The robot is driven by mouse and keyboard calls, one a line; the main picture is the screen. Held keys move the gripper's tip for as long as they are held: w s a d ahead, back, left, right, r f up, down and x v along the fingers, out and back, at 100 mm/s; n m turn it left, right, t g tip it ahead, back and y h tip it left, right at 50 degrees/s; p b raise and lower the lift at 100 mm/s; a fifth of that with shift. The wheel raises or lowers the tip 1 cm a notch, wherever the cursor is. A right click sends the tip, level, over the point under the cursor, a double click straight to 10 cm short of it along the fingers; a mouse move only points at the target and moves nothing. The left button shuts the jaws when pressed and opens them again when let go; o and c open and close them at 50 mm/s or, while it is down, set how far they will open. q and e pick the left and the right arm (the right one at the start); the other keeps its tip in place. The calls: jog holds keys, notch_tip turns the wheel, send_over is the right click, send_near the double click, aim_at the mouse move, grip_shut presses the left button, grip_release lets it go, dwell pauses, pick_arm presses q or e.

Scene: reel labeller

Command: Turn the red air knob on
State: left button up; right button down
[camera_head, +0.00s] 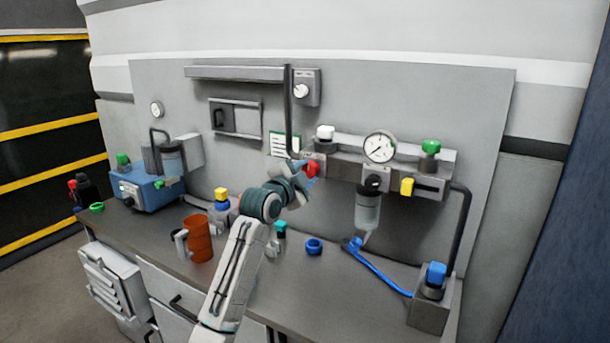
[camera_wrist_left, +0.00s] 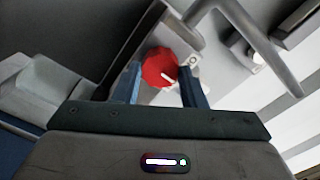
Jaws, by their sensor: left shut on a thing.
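The red air knob (camera_head: 312,169) is at the left end of the grey air unit on the back panel. In the left wrist view the red knob (camera_wrist_left: 160,68) has a white mark on its face, pointing to the lower right. My left gripper (camera_head: 303,171) is at the knob, with its fingers on either side of it. In the left wrist view the two blue fingers of my left gripper (camera_wrist_left: 162,84) flank the knob, and the gripper is shut on it. Part of the knob is hidden by the gripper in the head view. My right gripper does not show.

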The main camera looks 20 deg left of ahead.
pick_arm(q)
jog(key=m, duration=0.2)
jog(key=shift+f+m, duration=0.1)
jog(key=shift+m, duration=0.3)
jog(key=m, duration=0.3)
jog(key=shift+b, duration=0.4)
jog(key=shift+m, duration=1.4)
jog(key=o, duration=0.8)
jog(key=shift+c, duration=0.2)
jog(key=shift+o, duration=1.1)
